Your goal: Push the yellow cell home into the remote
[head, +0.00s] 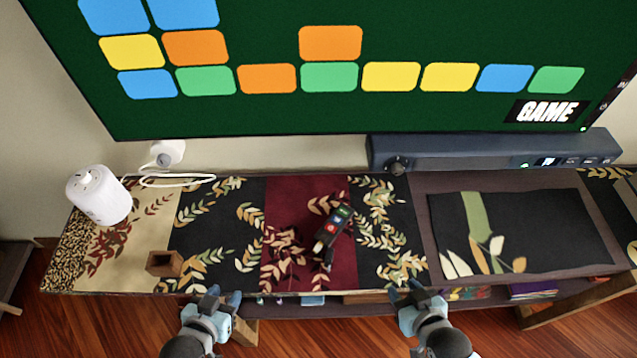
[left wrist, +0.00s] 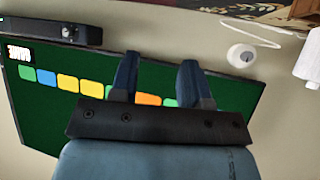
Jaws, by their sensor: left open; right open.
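The remote (head: 337,218) lies on the dark red band of the patterned runner, near the middle of the table in the head view. It is small and dark with coloured spots, set at a slant. A small yellowish piece (head: 318,246) shows at its lower left end, likely the yellow cell; how far in it sits is too small to tell. My left gripper (head: 217,294) is open and empty at the table's front edge, left of the remote. In the left wrist view its fingers (left wrist: 157,80) stand apart. My right gripper (head: 407,290) is open at the front edge, right of the remote.
A brown open box (head: 164,264) stands front left. A white cylinder (head: 101,196) with a cable stands at the back left. A dark soundbar (head: 490,149) lies along the back under the large screen (head: 300,70). A dark mat (head: 520,233) covers the right side.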

